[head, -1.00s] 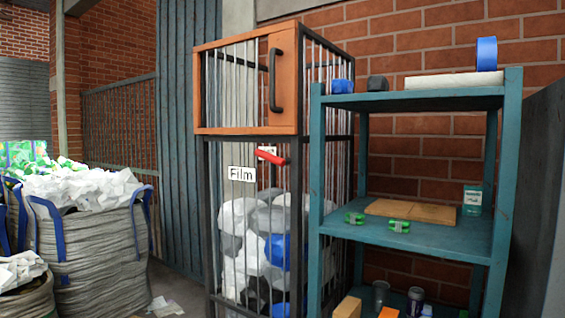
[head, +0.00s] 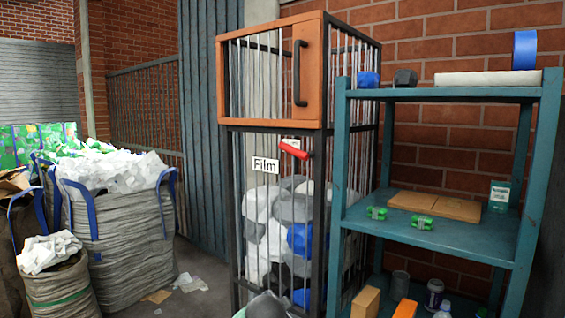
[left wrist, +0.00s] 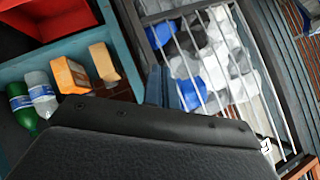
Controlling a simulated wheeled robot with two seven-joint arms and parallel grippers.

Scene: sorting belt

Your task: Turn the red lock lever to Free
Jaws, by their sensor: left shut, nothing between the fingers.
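The red lock lever (head: 294,151) is on the front of the barred cage (head: 318,210), just below its orange-framed upper door (head: 311,75). The lever slants down to the right, with a small white label (head: 290,142) behind it whose text is too small to read. A "Film" sign (head: 265,165) hangs to its left. My left gripper (left wrist: 168,88) shows in the left wrist view, shut and empty, in front of the cage bars and bagged film. The lever is not clearly seen in that view. My right gripper is not in view.
A teal shelf (head: 440,95) stands close to the cage's right, holding blue tape (head: 524,50), green items and cardboard. Large sacks (head: 125,225) of white scrap stand at the left. The floor between sacks and cage is mostly clear, with some paper scraps (head: 188,283).

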